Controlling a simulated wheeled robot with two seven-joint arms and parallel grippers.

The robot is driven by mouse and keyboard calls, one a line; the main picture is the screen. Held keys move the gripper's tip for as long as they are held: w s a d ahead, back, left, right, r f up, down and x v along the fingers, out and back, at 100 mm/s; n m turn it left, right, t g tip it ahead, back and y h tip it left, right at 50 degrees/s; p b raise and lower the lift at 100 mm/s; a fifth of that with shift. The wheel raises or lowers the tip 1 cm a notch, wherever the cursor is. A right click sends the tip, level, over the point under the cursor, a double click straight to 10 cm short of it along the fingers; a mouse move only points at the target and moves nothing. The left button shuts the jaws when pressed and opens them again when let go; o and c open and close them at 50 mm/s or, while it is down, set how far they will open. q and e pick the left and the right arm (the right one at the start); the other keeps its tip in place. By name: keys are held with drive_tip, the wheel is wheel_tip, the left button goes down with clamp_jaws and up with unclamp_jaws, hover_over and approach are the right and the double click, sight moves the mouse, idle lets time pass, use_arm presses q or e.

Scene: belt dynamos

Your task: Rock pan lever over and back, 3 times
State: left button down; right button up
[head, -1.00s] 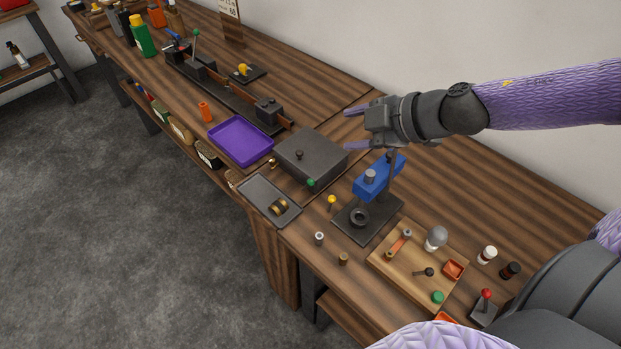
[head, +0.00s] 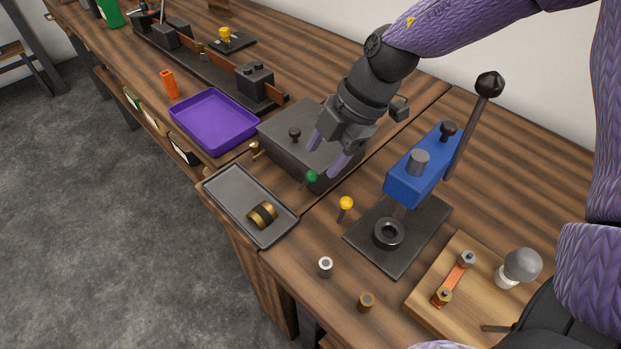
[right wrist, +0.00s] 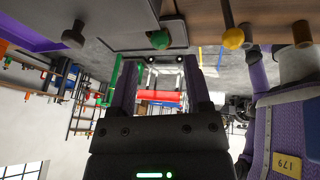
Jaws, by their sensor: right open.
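The pan lever appears to be the short lever with a green ball knob (head: 312,176) at the front corner of the dark lidded box (head: 283,148); its stem is mostly hidden. My right gripper (head: 321,162) is open and empty, pointing down over the box's right front corner. Its purple fingers are close to the green knob, which shows just below them in the head view. In the right wrist view the green knob (right wrist: 160,40) lies beyond the fingertips, roughly between them. I cannot tell if a finger touches it. My left gripper is not in view.
A yellow-knobbed pin (head: 346,203) stands just right of the green knob. The blue press (head: 420,168) with its tall black lever is close on the right. A grey tray (head: 233,201) with a brass roll lies in front, and a purple tray (head: 207,120) at left.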

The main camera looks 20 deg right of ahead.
sight(314, 173)
drive_tip(key=b+x, duration=0.1)
drive_tip(key=x, duration=0.4)
drive_tip(key=shift+a+f, duration=0.15)
drive_tip(key=shift+f, duration=0.25)
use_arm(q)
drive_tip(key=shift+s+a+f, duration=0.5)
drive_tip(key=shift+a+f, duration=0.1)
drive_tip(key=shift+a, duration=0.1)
use_arm(e)
drive_tip(key=shift+c, duration=0.2)
clamp_jaws()
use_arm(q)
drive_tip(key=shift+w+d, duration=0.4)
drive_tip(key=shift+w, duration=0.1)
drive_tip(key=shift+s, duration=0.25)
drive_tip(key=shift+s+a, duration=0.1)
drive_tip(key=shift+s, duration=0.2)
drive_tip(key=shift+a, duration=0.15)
